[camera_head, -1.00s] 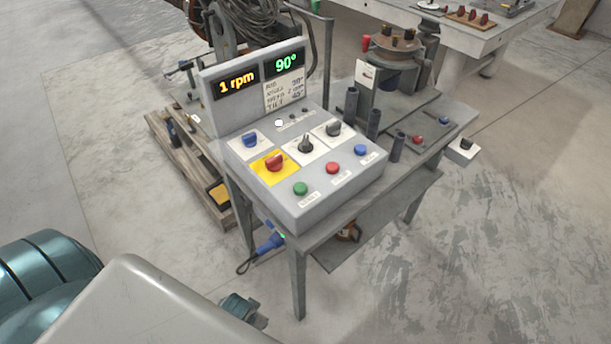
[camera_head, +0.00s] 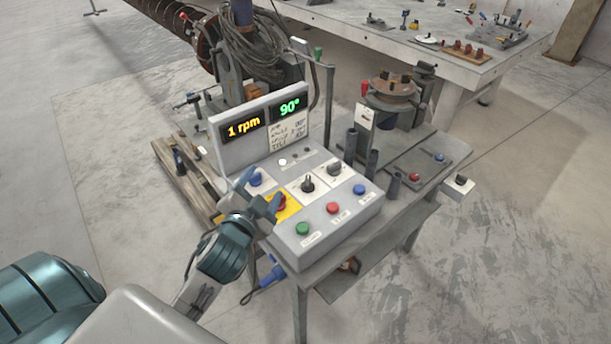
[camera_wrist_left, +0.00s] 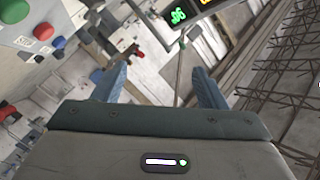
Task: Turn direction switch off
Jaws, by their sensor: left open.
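Labels are too small to read, so I cannot tell which is the direction switch. My right gripper is not in view.
Green (camera_head: 302,229), red (camera_head: 333,208) and blue (camera_head: 359,189) buttons line the box front. A display panel (camera_head: 262,128) reading 1 rpm and 90° rises behind the knobs. Dark upright posts (camera_head: 351,146) stand right of the box. Floor at right is clear.

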